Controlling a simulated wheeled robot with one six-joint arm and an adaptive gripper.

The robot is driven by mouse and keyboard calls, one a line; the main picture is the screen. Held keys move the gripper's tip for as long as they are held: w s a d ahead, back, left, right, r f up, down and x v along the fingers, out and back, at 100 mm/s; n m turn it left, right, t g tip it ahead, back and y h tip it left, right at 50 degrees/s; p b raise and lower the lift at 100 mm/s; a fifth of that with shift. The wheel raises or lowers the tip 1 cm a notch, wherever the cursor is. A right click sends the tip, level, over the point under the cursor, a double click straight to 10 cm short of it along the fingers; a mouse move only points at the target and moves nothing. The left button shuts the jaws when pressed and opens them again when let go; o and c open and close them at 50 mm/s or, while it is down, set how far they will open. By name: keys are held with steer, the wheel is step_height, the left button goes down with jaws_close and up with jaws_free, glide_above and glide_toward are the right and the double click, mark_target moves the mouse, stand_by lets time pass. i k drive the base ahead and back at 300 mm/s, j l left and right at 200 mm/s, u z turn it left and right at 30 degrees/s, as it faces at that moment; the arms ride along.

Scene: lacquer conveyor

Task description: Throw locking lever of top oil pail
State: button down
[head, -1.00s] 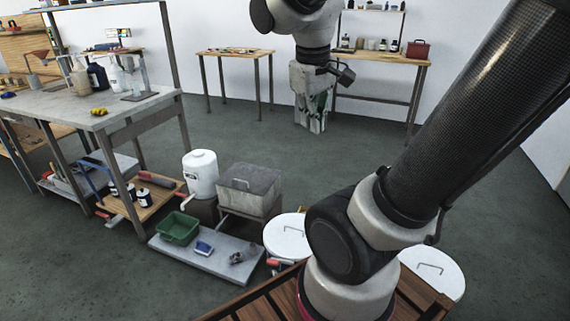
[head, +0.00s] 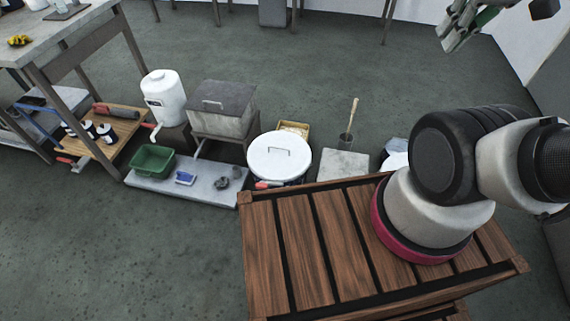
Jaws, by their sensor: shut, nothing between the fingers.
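A pail with a round white lid (head: 279,152) and a wire handle on top stands on the floor behind my wooden deck. A red-ended lever (head: 268,185) shows low at its front left, by the deck edge. Whether the lever is thrown I cannot tell. Part of another white round lid (head: 396,161) shows farther right, mostly hidden by my arm. I cannot tell which is the top oil pail. My gripper (head: 452,42) is at the top right, shut and empty, high and well apart from both pails.
A grey slab (head: 212,188) with a green bin (head: 153,160) lies left of the pail. A grey box (head: 222,108) and a white canister (head: 163,97) stand behind it. A pot with a stick (head: 347,138) stands to the right. Open floor lies beyond.

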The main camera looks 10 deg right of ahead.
mark_target(262, 184)
steer(key=i+j+z, duration=0.1)
steer(key=j+z, duration=0.3)
steer(key=j, duration=0.15)
steer(key=j+z, duration=0.35)
steer(key=j, duration=0.15)
steer(key=j+z, duration=0.4)
steer(key=j, duration=0.7)
steer(key=k+j+z, duration=0.1)
steer(key=j, duration=0.4)
steer(key=k+j, duration=0.1)
steer(key=j, duration=0.4)
steer(key=j+z, duration=0.1)
steer(key=j, duration=0.4)
steer(key=k+j, duration=0.15)
steer(key=j, duration=0.35)
steer(key=k+j+z, duration=0.1)
steer(key=j, duration=0.35)
